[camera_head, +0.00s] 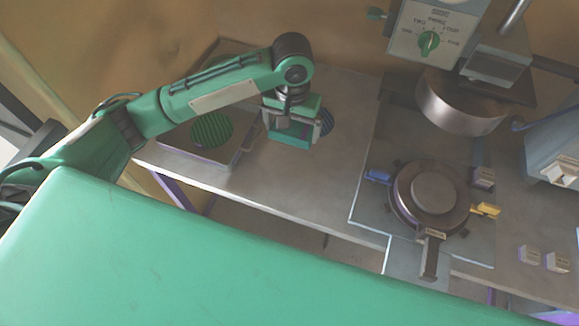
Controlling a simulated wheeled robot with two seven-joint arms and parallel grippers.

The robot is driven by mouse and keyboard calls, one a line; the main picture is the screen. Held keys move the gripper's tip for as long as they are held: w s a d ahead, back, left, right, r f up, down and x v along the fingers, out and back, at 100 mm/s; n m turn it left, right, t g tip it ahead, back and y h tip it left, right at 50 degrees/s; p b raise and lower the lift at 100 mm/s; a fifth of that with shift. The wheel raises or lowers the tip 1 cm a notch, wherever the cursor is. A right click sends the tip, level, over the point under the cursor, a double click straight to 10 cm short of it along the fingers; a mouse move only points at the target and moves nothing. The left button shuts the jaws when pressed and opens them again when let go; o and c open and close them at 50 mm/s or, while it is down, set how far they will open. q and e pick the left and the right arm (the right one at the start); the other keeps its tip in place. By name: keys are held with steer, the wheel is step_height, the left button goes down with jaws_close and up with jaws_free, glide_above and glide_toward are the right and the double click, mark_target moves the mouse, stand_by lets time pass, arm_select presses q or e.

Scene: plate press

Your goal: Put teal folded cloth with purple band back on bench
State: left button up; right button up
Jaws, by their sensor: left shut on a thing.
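The teal folded cloth (289,141) shows as a small teal patch low between the fingers of my left gripper (291,131). My left gripper points down over the left part of the grey bench (300,173) and is shut on the cloth. The purple band cannot be made out, and the gripper hides part of the cloth. I cannot tell whether the cloth touches the bench top. My right gripper is not in view.
A green ribbed disc (211,129) lies in a grey tray (190,152) left of the gripper. A dark blue ribbed round thing (326,122) shows just behind the gripper. The press (459,103) and a round handled plate (430,197) stand right. Bench before the gripper is bare.

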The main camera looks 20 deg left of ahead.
arm_select(q)
glide_toward(291, 172)
steer(key=shift+f+p, duration=0.65)
steer(key=shift+f, duration=0.6)
step_height(291, 172, down, 4)
steer(key=shift+r+p, duration=0.25)
steer(key=shift+p, duration=0.05)
steer(key=shift+f, duration=0.25)
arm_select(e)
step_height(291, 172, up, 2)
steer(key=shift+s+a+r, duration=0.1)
arm_select(q)
steer(key=shift+f, duration=0.15)
steer(key=o, duration=0.6)
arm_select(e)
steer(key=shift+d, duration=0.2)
